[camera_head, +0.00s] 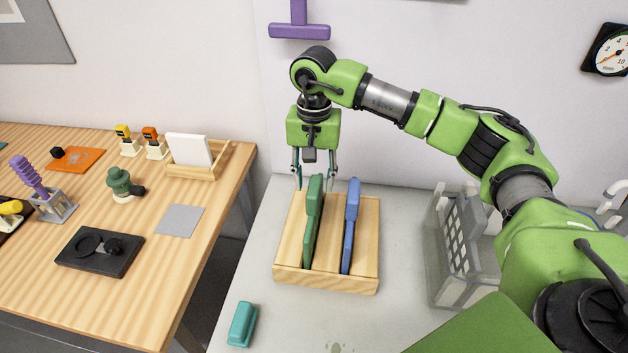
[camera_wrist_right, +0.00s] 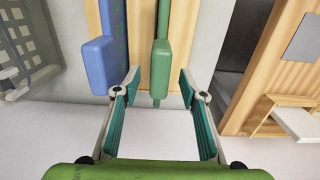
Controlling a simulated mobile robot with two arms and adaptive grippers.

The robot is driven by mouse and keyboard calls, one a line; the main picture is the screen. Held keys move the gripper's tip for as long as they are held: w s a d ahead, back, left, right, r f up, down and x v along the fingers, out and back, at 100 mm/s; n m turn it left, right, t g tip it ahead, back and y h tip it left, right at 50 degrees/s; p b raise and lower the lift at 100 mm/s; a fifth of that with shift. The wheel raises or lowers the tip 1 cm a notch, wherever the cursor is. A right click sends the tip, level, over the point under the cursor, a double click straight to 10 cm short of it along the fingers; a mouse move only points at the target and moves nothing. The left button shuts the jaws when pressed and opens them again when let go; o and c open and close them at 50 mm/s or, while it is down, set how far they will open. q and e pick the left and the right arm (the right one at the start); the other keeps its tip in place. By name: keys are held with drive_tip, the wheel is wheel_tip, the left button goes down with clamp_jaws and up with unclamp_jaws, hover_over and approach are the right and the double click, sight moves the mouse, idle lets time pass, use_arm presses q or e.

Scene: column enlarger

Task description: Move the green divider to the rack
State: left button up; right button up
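The green divider (camera_head: 312,222) stands on edge in a slot of a wooden slotted block (camera_head: 325,276), left of the blue divider (camera_head: 350,228). Its raised tab (camera_wrist_right: 161,68) is at the far end in the head view. My right gripper (camera_head: 315,178) points down at that far end, open and empty. In the wrist view its fingertips (camera_wrist_right: 159,82) are spread to either side of the green tab, with gaps and no visible contact. The blue divider (camera_wrist_right: 96,62) lies outside the fingers. I cannot tell which object is the rack. My left gripper is not in view.
A grey crate (camera_head: 455,255) stands right of the block. A teal block (camera_head: 242,324) lies at the front left. A wooden table (camera_head: 40,255) on the left holds a wooden holder (camera_head: 195,171) with a white card and small items. The worktop before the block is mostly clear.

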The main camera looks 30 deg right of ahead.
drive_tip(key=shift+r+p, duration=1.7)
drive_tip(key=shift+r, duration=1.4)
drive_tip(key=shift+r, duration=0.1)
wheel_tip(320, 180, up, 12)
